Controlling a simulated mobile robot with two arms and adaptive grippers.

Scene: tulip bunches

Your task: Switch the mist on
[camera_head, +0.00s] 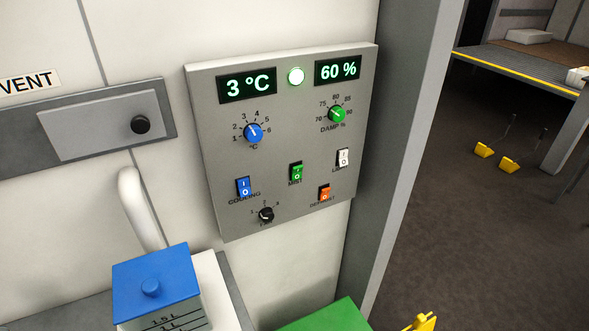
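The grey control panel (285,135) is fixed to the white wall in the middle of the view. Its green mist switch (297,172) sits in the lower middle above the label MIST; I cannot tell for sure which way the rocker is tipped. A display reads 3 °C (247,85) and another reads 60 % (338,70), with a lit round lamp (296,76) between them. A blue cooling switch (243,187), a white switch (343,157) and an orange switch (324,193) are around it. Neither of my grippers is in view.
A blue-lidded container (151,287) stands below left of the panel. A green surface (322,316) is at the bottom. A door post edge (405,120) stands right of the panel; dark floor lies beyond.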

